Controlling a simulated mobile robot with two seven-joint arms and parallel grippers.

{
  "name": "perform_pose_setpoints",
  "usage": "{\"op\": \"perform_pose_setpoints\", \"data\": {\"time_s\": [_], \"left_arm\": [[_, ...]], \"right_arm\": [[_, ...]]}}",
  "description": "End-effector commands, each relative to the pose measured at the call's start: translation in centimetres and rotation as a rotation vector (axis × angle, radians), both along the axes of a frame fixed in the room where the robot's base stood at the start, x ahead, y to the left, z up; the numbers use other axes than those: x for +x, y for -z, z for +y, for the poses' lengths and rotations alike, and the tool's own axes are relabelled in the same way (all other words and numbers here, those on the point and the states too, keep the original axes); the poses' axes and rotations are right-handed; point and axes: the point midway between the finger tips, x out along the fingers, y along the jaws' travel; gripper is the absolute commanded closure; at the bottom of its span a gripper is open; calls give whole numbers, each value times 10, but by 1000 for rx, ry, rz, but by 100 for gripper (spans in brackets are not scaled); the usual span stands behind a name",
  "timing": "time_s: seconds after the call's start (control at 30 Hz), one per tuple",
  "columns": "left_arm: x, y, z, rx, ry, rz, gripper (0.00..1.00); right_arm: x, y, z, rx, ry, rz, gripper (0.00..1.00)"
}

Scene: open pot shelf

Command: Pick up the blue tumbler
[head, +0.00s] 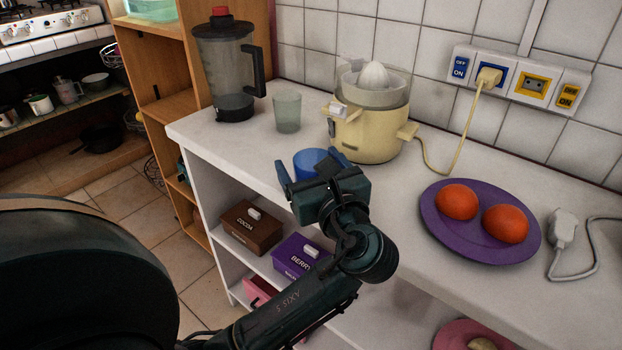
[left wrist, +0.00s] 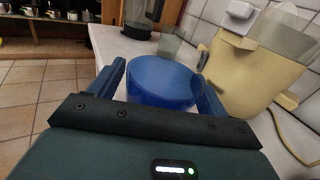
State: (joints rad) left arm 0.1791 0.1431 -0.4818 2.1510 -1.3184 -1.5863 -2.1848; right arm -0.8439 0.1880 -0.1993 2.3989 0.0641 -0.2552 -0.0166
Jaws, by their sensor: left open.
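The blue tumbler (head: 309,160) stands on the white counter, close in front of the cream juicer, partly hidden behind my left gripper in the head view. My left gripper (head: 297,177) is open at the counter's front edge, pointing at the tumbler. In the left wrist view the tumbler (left wrist: 163,82) sits between the two open fingers, with its rim facing up. I cannot tell whether either finger touches it. My right gripper is not in view.
A cream juicer (head: 366,135) stands behind and right of the tumbler. A clear greenish glass (head: 287,111) and a blender (head: 227,70) stand behind it. A purple plate (head: 440,228) with two oranges is at right. Shelves below the counter (head: 200,143) hold labelled boxes.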

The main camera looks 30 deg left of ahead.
Motion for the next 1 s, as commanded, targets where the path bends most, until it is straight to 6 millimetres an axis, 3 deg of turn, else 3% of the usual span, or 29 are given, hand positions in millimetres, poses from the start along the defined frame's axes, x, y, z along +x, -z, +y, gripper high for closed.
{"op": "perform_pose_setpoints", "data": {"time_s": [0.37,1.0], "left_arm": [[-2,0,-1,-1,-1,0,24],[-2,0,-1,-1,-1,-1,76]], "right_arm": [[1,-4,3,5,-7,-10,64],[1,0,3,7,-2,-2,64]]}}
